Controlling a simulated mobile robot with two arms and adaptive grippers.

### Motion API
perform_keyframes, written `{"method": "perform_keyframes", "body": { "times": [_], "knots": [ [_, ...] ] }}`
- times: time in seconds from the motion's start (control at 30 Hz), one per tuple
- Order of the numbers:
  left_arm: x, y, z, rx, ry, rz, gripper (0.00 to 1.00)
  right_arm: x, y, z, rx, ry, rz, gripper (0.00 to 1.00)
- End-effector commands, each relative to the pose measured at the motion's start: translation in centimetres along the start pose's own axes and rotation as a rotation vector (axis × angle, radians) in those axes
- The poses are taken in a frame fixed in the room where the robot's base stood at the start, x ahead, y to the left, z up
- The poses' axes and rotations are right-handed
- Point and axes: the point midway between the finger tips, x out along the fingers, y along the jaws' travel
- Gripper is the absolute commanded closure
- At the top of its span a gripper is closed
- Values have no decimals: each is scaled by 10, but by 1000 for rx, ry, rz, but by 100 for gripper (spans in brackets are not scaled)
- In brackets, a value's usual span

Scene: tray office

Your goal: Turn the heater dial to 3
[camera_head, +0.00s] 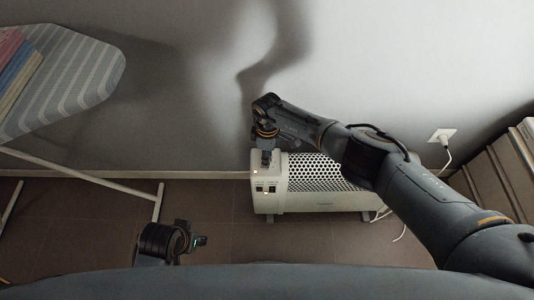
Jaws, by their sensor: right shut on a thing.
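The white heater (325,204) stands on the floor against the wall, with a perforated grille on top and a plain control end at its left. Small switches (265,188) show on that end. My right gripper (266,160) points down onto the top of the control end and is shut on the dial there. The gripper hides the dial, so its number cannot be read. My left gripper (192,241) is low in the picture, left of the heater and apart from it; its fingers are too small and dark to tell open from shut.
An ironing board (75,75) with folded cloths (14,65) stands at the left, its leg (158,202) near my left gripper. A wall socket (441,135) with a cable is at the right. Brown boxes or a cabinet (505,170) fill the right edge.

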Motion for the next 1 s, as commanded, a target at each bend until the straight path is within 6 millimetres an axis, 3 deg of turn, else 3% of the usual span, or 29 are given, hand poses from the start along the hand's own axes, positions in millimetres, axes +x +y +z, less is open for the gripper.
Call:
{"method": "perform_keyframes", "body": {
  "times": [0.5,0.53,0.6,1.0],
  "knots": [
    [6,0,2,1,-3,1,60,0,0,-1,16,3,2,100],
    [6,0,2,1,-4,1,60,0,0,-1,16,3,2,64],
    [6,0,2,1,-4,1,60,0,0,0,16,3,2,49],
    [5,0,1,0,-1,0,60,-3,1,0,16,2,1,46]
  ]
}}
